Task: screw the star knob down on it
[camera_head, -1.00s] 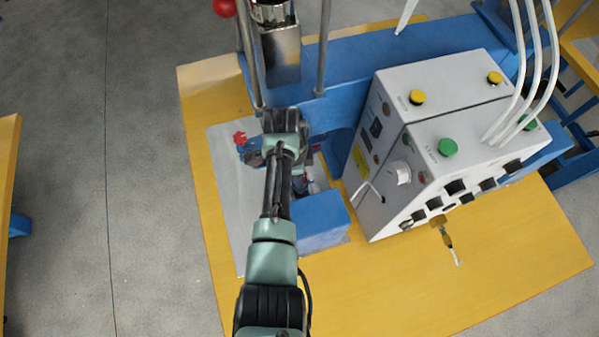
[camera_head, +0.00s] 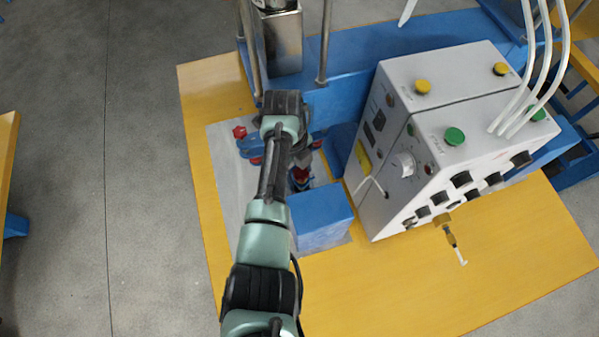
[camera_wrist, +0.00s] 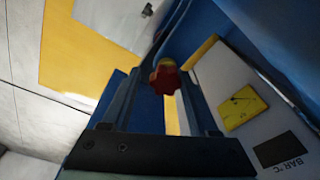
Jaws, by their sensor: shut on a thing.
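A red star knob (camera_wrist: 165,78) sits between the tips of my gripper (camera_wrist: 168,88) in the wrist view, with a yellowish part at its top. The two dark fingers are shut on it. In the head view my wrist and gripper (camera_head: 302,155) are over the grey plate (camera_head: 226,187) on the yellow bench, and the arm hides part of the work area. A small red and dark part (camera_head: 300,175) shows just below the gripper. I cannot tell whether the knob touches a thread or seat.
A blue block (camera_head: 322,220) stands close to the arm. A white control box (camera_head: 440,140) with hoses stands to the right. A blue fixture with a red knob (camera_head: 239,132) lies to the left. Metal columns (camera_head: 326,40) rise behind. The front right of the bench is mostly clear.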

